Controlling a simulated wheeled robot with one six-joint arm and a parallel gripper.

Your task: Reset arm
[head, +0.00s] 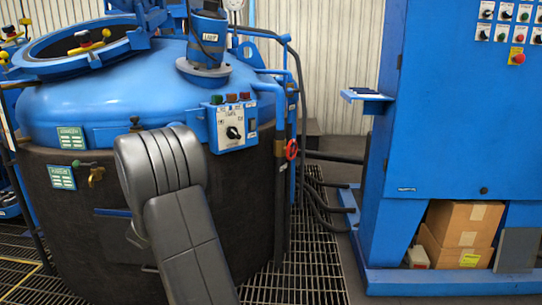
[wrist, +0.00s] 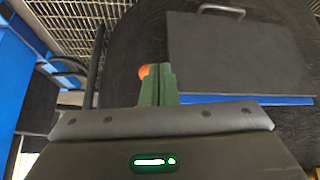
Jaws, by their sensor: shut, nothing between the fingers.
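My gripper (wrist: 158,84) shows in the wrist view as two dark green fingers side by side above the grey wrist housing. The fingers are together and hold nothing. A small orange patch shows at their left edge; I cannot tell what it belongs to. My grey arm (head: 180,210) rises in front of the furnace vessel (head: 215,265) in the head view. My gripper is not visible in that view.
A control box (head: 232,130) is on the vessel, close to my arm. A red valve handle (head: 291,150) is right of it. A blue cabinet (head: 460,150) stands right, with cardboard boxes (head: 462,225) underneath. Open grating (head: 310,270) lies between. A dark panel (wrist: 240,55) is near my gripper.

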